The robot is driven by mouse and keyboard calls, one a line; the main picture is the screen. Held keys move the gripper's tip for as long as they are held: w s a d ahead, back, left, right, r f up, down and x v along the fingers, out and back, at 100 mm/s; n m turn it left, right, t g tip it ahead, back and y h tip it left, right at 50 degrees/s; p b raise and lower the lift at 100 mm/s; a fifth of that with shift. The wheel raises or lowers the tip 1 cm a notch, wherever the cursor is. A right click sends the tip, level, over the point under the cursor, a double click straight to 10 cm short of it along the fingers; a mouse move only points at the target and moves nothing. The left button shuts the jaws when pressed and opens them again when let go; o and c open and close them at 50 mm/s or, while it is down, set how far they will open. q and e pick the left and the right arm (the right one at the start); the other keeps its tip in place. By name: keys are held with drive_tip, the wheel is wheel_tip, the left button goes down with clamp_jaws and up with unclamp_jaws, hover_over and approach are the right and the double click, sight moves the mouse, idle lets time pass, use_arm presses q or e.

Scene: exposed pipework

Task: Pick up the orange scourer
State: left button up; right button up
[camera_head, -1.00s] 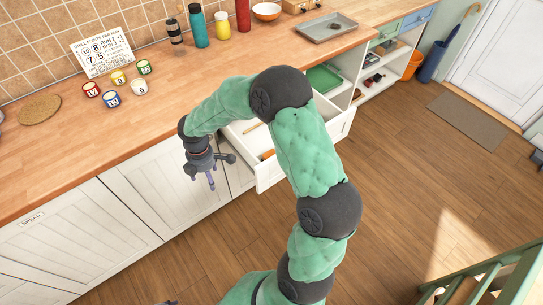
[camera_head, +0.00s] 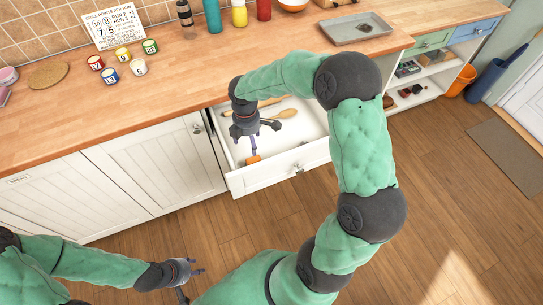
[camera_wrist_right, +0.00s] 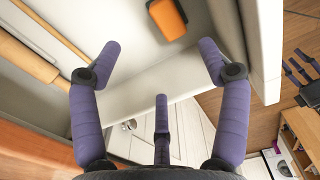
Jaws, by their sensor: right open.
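The orange scourer (camera_head: 253,159) lies inside the open white drawer (camera_head: 285,180), near its front left. In the right wrist view the scourer (camera_wrist_right: 168,17) has a dark edge and sits at the top, beyond the fingertips. My right gripper (camera_head: 252,145) is over the drawer, pointing down, close to the scourer in the picture. In the wrist view its purple fingers (camera_wrist_right: 160,60) are spread with nothing between them. My left gripper (camera_head: 192,276) is low at the bottom of the head view, away from the drawer; its finger opening is unclear.
Wooden utensils (camera_head: 286,114) lie farther back in the drawer. The wooden counter (camera_head: 170,90) carries several small numbered pots, a score sign (camera_head: 113,25), bottles and a grey tray (camera_head: 355,30). Open shelves (camera_head: 425,85) stand to the right. Floor before the cabinets is clear.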

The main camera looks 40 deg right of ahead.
sight(253, 158)
drive_tip(key=shift+s+d+f, duration=0.1)
drive_tip(key=shift+d+f, duration=0.15)
drive_tip(key=shift+f, duration=0.05)
wheel_tip(253, 158, down, 5)
drive_tip(key=shift+f+b, duration=0.1)
drive_tip(key=shift+b, duration=1)
drive_tip(key=f+b, duration=0.1)
drive_tip(key=f, duration=0.1)
drive_tip(key=f+b, duration=0.1)
drive_tip(key=f, duration=0.1)
drive_tip(key=shift+s+a+b, duration=0.15)
drive_tip(key=shift+s+b, duration=0.15)
drive_tip(key=shift+s, duration=0.1)
drive_tip(key=shift+f, duration=0.6)
drive_tip(key=shift+r, duration=0.1)
drive_tip(key=c, duration=1.2)
